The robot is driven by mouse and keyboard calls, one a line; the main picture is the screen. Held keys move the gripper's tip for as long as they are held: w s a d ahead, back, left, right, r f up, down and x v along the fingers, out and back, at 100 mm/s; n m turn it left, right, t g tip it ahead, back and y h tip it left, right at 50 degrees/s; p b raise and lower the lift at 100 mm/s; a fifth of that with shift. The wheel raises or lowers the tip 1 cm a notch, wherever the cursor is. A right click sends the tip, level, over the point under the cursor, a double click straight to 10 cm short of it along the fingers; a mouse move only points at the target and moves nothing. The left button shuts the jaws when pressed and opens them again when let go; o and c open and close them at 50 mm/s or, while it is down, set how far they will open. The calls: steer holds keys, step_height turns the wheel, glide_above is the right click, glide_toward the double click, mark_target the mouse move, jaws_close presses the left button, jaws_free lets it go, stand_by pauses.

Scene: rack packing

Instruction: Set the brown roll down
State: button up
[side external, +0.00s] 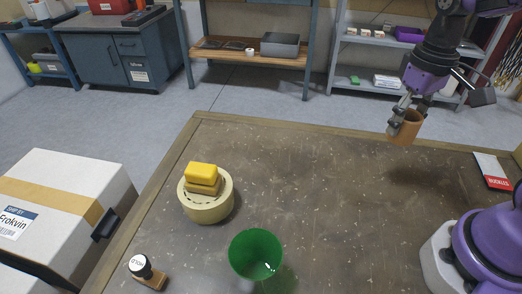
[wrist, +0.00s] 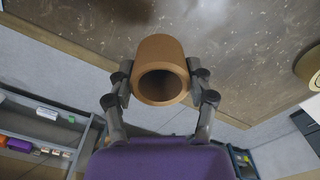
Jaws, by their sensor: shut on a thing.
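The brown roll (side external: 408,127) is a hollow tube held up above the far right part of the brown table (side external: 330,190), near its back edge. My gripper (side external: 402,118) is shut on it. In the wrist view the two fingers of my gripper (wrist: 160,90) press on the sides of the brown roll (wrist: 160,52), and its open end faces the camera. The roll is apart from the table; the exact height is hard to tell.
A cream ring (side external: 207,208) with a yellow-topped block (side external: 201,172) stands left of centre. A green cup (side external: 256,255) and a stamp (side external: 144,268) are at the front. A red-and-white booklet (side external: 491,171) lies at the right. The table's middle is clear.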

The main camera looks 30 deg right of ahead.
steer(key=w+a+m, duration=0.1)
steer(key=w+a, duration=0.2)
steer(key=a, duration=0.8)
steer(key=w+a+m, duration=0.1)
steer(key=w+a, duration=0.1)
steer(key=a, duration=1)
steer(key=w+d+f, duration=0.4)
steer(key=w+d, duration=0.1)
steer(key=w+d+f, duration=0.2)
steer(key=w, duration=0.1)
steer(key=shift+d+f, duration=0.3)
steer(key=shift+d, duration=0.1)
steer(key=shift+f, duration=2)
steer(key=shift+f, duration=0.15)
steer(key=o, duration=1.2)
steer(key=shift+c, duration=0.2)
